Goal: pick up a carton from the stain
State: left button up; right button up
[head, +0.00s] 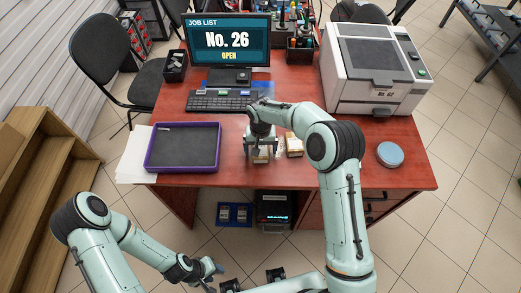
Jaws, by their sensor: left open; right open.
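One small tan and white carton (261,156) stands on the red desk just below my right gripper (259,149). A second carton (294,146) stands a little to its right. A faint pale patch that may be the stain (278,147) shows between and around the cartons; the arm hides part of it. My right gripper is open, pointing down over the first carton; I cannot tell whether its fingers are around it. My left gripper (215,275) is open and empty, low in front of the desk.
A purple-rimmed tray (148,160) lies on white paper at the desk's left. A keyboard (223,101) and monitor (228,41) stand behind. A large printer (375,70) fills the back right; a round blue tin (390,154) is at the right.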

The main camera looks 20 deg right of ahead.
jog(key=c, duration=1.1)
jog(key=shift+o, duration=0.2)
jog(key=shift+r, duration=0.1)
